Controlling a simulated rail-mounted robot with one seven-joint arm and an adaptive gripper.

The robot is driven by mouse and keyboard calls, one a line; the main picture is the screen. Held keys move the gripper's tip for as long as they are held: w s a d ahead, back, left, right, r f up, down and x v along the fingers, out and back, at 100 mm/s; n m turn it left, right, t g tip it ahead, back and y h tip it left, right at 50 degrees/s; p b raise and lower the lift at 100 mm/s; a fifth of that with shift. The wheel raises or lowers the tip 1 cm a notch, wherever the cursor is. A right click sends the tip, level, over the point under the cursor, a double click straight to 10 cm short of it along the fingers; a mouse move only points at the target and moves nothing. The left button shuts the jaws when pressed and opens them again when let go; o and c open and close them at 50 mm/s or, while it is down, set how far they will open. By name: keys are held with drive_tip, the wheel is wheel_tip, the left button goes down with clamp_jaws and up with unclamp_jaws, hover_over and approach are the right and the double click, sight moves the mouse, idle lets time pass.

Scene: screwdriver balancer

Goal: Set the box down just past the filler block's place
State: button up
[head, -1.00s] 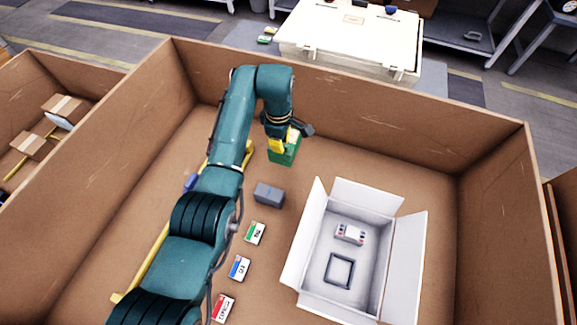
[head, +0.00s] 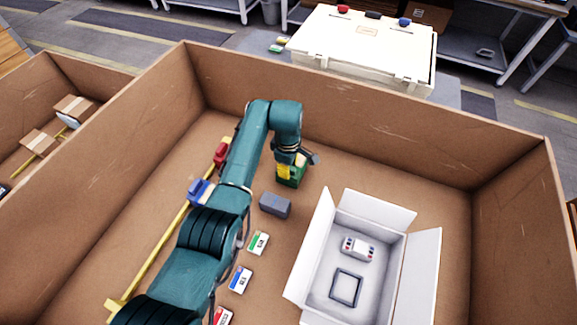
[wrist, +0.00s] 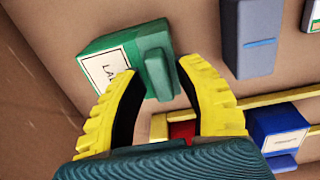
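The green box (head: 294,177) has a white label and a raised green grip (wrist: 157,68). It is at the far end of the bin, beyond the grey block (head: 275,204). My gripper (wrist: 158,70) is shut on the grip, with a yellow finger on each side. In the head view, my gripper and wrist cover part of the box. The grey block also shows in the wrist view (wrist: 251,38), with a blue stripe, apart from the green box. I cannot tell whether the green box touches the floor.
A yellow rail (head: 165,250) runs along the left, with a red box (head: 221,153) and a blue box (head: 201,190) by it. Several label cards (head: 259,243) lie near my arm. An open white carton (head: 312,245) stands right. Brown bin walls (head: 360,125) enclose everything.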

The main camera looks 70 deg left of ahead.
wheel_tip(320, 180, up, 12)
drive_tip(key=p, duration=0.4)
drive_tip(key=shift+s+r, duration=0.15)
drive_tip(key=shift+d, duration=0.1)
drive_tip(key=w+d+r+m+t+y, duration=0.1)
drive_tip(key=w+d+r+m+t, duration=0.1)
drive_tip(key=w+d+r+m, duration=0.3)
drive_tip(key=w+d+r+m+t+y, duration=0.2)
drive_tip(key=w+d, duration=0.1)
drive_tip(key=w, duration=0.4)
drive_tip(key=w+d+r+m+t+y, duration=0.1)
drive_tip(key=w+d+r+m+t, duration=0.2)
drive_tip(key=w+d, duration=0.25)
drive_tip(key=w+d+r+m+t, duration=0.4)
drive_tip(key=d+r+m+t, duration=0.15)
drive_tip(key=d+r, duration=0.6)
drive_tip(key=s+d+r+m+t+h, duration=0.2)
drive_tip(key=s+d+r+m+t, duration=0.2)
drive_tip(key=d, duration=0.8)
drive_tip(key=s+d+r+m+t+h, duration=0.2)
drive_tip(key=s+d+r+m+t, duration=0.3)
drive_tip(key=s+d+r, duration=0.6)
wheel_tip(320, 180, up, 2)
drive_tip(key=d+m, duration=0.1)
drive_tip(key=m, duration=0.1)
drive_tip(key=shift+r+m+h, duration=0.15)
drive_tip(key=shift+m+h, duration=0.2)
drive_tip(key=shift+h, duration=0.05)
